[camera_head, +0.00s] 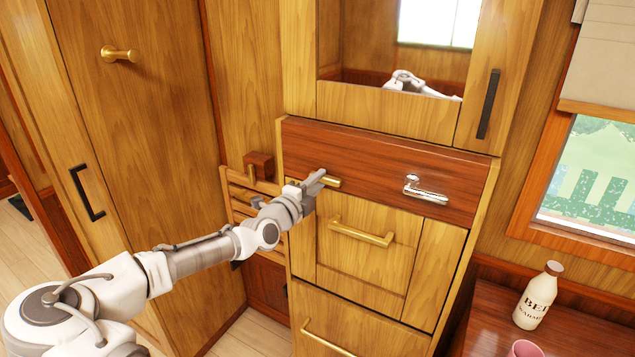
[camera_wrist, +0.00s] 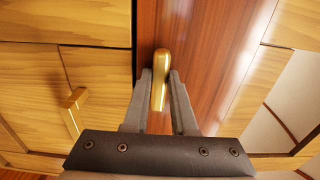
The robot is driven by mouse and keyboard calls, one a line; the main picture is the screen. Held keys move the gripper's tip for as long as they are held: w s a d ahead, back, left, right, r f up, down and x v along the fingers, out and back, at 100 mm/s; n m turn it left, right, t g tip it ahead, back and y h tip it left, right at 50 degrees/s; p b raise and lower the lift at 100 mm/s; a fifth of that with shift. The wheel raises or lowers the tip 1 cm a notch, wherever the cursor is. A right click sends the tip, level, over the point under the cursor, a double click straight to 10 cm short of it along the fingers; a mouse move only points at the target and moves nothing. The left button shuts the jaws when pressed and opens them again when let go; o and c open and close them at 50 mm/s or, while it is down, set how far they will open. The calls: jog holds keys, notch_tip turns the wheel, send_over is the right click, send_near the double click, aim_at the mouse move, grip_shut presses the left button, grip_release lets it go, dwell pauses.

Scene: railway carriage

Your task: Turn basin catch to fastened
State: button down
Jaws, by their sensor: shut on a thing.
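The basin catch (camera_head: 333,182) is a small brass lever on the dark red-brown board (camera_head: 380,160) above the folded front panel. It lies roughly level along the board, its free end to the right in the head view. My gripper (camera_head: 318,179) reaches it from the left and is shut on it. In the wrist view, the catch (camera_wrist: 160,66) stands between the two grey fingers of my gripper (camera_wrist: 159,82), its rounded end showing beyond the tips. Its pivot and the part between the fingers are partly hidden.
A brass bar handle (camera_head: 361,233) is on the panel below; it also shows in the wrist view (camera_wrist: 75,112). A chrome lever (camera_head: 425,191) sits right on the same board. A white bottle (camera_head: 537,296) and pink cup (camera_head: 525,349) stand on the right-hand table.

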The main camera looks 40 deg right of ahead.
jog(key=shift+r+p, duration=0.1)
jog(key=shift+p, duration=0.25)
jog(key=m, duration=0.4)
jog(key=m+p, duration=0.1)
jog(key=m, duration=0.4)
jog(key=f+m+p, duration=0.1)
jog(key=m, duration=0.3)
jog(key=shift+w+m, duration=0.1)
jog(key=shift+m, duration=0.3)
jog(key=shift+w+a+r+m+b, duration=0.1)
jog(key=shift+r+m+b, duration=0.05)
jog(key=shift+m+b, duration=1.6)
jog(key=shift+m, duration=0.45)
jog(key=c, duration=0.7)
grip_release()
